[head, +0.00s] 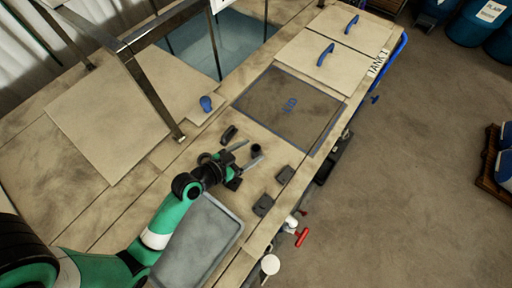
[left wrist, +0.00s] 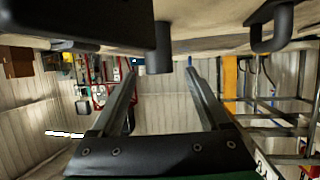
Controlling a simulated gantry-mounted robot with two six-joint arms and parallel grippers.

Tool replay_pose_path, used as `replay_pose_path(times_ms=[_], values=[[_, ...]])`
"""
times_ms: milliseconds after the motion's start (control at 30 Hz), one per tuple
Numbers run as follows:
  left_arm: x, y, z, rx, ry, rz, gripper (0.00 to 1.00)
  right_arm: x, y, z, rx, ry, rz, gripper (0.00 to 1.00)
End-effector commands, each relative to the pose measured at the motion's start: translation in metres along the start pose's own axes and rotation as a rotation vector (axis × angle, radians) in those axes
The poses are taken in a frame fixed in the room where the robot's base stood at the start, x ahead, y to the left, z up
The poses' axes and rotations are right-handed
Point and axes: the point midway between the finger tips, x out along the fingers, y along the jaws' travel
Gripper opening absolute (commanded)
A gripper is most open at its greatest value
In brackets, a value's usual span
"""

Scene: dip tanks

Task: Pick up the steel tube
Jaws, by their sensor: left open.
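A short dark upright cylinder (head: 256,149), which looks like the steel tube, stands on the worn bench top. It also shows in the left wrist view (left wrist: 163,45), where the picture is upside down and the bench is at the top. My left gripper (head: 250,153) is open and empty, low over the bench. Its two fingers point at the cylinder, one toward each side of it. In the left wrist view the cylinder appears between the fingertips (left wrist: 174,72); whether it is inside the jaws I cannot tell. My right gripper is not in view.

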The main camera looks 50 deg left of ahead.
Motion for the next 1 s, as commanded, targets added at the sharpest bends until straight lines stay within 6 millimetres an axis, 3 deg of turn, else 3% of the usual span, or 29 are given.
replay_pose_path(times_ms=[100,333,767,1000], values=[[0.0145,0.0001,0.0007,-0.001,-0.001,0.000,0.79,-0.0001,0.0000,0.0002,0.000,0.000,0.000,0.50],[0.0163,-0.0001,0.0013,-0.002,-0.001,-0.001,0.79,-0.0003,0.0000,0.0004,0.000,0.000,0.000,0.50],[0.0160,-0.0001,0.0013,-0.001,-0.001,-0.001,0.02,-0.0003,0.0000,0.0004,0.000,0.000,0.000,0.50],[0.0159,-0.0001,0.0010,-0.001,-0.001,-0.001,0.00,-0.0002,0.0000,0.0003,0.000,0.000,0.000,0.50]])
